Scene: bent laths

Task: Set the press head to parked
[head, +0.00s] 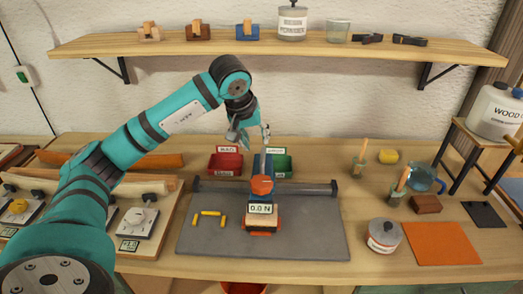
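The press head (262,185) stands mid-bench, with an orange round part on a blue body and a grey upright part behind it. It sits at about the middle of a dark horizontal rail (315,190). Its display (260,209) reads 0.0 N, above a pale wooden piece with orange edges at the bottom. My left gripper (250,137) is above and behind the press head, fingers pointing down. Its fingers look spread, with nothing seen between them. I cannot tell whether it touches the upright part. My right gripper is not in view.
A red bin (226,164) and a green bin (281,166) stand behind the rail. Yellow pieces (210,213) lie on the grey mat (320,235). A lidded tin (384,236) and an orange sheet (442,243) are at right. A wooden shelf (170,43) spans the wall above.

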